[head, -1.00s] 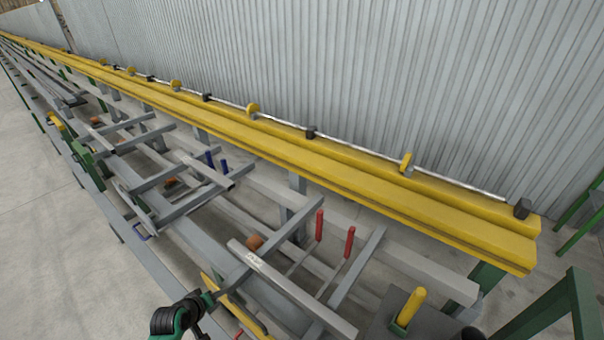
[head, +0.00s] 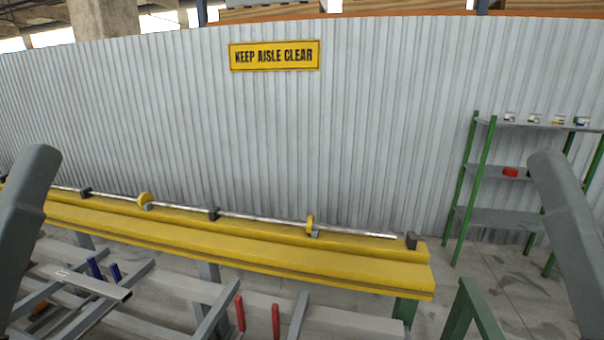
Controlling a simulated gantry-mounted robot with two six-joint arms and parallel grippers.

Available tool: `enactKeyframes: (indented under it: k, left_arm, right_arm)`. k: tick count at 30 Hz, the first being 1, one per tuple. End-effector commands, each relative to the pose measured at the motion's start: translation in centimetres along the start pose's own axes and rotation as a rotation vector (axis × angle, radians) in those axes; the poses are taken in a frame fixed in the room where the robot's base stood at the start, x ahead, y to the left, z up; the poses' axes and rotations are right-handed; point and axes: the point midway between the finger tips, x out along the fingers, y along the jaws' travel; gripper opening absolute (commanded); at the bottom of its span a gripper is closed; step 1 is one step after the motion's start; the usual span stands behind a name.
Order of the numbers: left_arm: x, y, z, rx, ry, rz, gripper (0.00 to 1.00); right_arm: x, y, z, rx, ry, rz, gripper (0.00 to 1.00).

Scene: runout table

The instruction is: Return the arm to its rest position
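Neither of my grippers shows in the head view now. A grey link of my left arm (head: 22,225) rises at the left edge. A grey link of my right arm (head: 573,225) rises at the right edge. Both links are upright and clear of the table. Whether either gripper holds anything cannot be seen.
The yellow runout table beam (head: 240,248) crosses below, with a long metal rod (head: 270,218) along its back. Red handles (head: 240,313) and blue handles (head: 95,268) stand in front. A corrugated wall (head: 380,130) carries a yellow sign (head: 275,55). Green shelving (head: 483,185) stands right.

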Motion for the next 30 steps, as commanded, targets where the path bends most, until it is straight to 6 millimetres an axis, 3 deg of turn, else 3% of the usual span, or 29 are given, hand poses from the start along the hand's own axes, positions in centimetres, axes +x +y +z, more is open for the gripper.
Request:
enactKeyframes:
  k: [1, 15, 18, 23, 30]
  left_arm:
    - [4.5, -0.1, -4.1, 0.001, 0.0, -0.001, 0.5]
    - [21.2, -0.3, -19.1, -0.001, -0.004, -0.002, 0.5]
    - [24.1, -0.3, -21.7, -0.001, -0.005, -0.002, 0.5]
    - [26.3, -0.3, -23.7, -0.001, -0.006, -0.002, 0.5]
    - [26.1, -0.3, -23.5, -0.001, -0.005, -0.002, 0.5]
  right_arm:
    - [4.5, 0.0, -4.6, 0.0, 0.012, 0.0, 0.72]
    - [20.9, 0.1, -20.0, 0.0, 0.01, 0.0, 0.72]
    - [23.7, 0.1, -22.7, 0.0, 0.01, 0.0, 0.72]
    - [26.0, 0.1, -24.8, 0.0, 0.01, 0.0, 0.72]
    - [25.7, 0.1, -24.5, 0.0, 0.009, 0.0, 0.72]
